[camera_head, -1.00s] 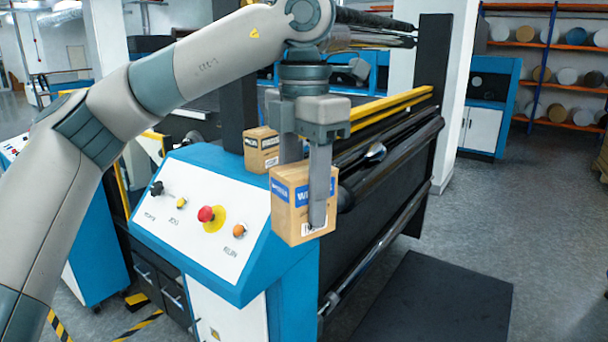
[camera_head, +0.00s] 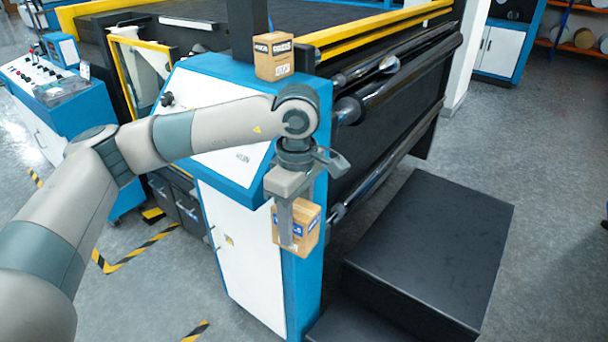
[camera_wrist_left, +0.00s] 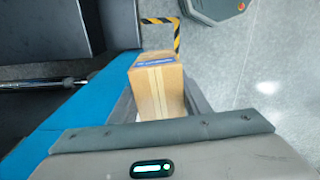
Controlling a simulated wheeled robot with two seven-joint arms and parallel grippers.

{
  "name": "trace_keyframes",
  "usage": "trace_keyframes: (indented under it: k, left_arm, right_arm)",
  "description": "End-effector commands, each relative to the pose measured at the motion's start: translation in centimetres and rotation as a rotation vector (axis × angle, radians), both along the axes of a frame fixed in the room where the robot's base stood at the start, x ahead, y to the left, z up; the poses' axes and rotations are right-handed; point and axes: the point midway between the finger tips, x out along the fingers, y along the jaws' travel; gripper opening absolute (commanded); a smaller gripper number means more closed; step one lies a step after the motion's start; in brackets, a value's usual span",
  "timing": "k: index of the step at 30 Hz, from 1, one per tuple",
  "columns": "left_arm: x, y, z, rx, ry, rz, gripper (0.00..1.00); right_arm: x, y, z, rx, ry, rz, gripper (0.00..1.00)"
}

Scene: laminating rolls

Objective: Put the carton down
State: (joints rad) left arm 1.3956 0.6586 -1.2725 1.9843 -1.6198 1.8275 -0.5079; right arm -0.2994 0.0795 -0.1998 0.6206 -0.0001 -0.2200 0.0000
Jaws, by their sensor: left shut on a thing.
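The held carton is a small brown box (camera_head: 309,232) with a blue label band. My left gripper (camera_head: 290,228) is shut on it and holds it in the air beside the blue and white end cabinet of the machine, near its right front corner. In the left wrist view the carton (camera_wrist_left: 160,88) sits between the fingers, its taped face toward the camera. A second, similar carton (camera_head: 274,56) stands on top of the machine's end. My right gripper is in neither view.
A dark two-level step (camera_head: 435,245) stands on the grey floor right of the cabinet (camera_head: 240,250). The machine's dark rollers (camera_head: 400,85) run behind it. Black and yellow tape (camera_head: 140,250) marks the floor at left. Open floor lies at far right.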

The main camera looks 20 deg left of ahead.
Motion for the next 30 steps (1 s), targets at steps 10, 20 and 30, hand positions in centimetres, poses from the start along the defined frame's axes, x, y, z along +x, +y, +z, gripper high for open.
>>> trace_keyframes:
  k: [10,20,30]
  left_arm:
    - [-5.0,1.7,-12.8,-0.013,0.018,-0.647,0.13]
    - [-10.7,2.6,-20.5,-0.027,0.013,-1.179,0.13]
    - [-12.4,2.8,-22.2,-0.03,0.005,-1.337,0.13]
  right_arm:
    - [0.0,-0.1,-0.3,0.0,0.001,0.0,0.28]
    - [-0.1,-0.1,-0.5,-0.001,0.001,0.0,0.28]
    - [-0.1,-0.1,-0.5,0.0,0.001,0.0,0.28]
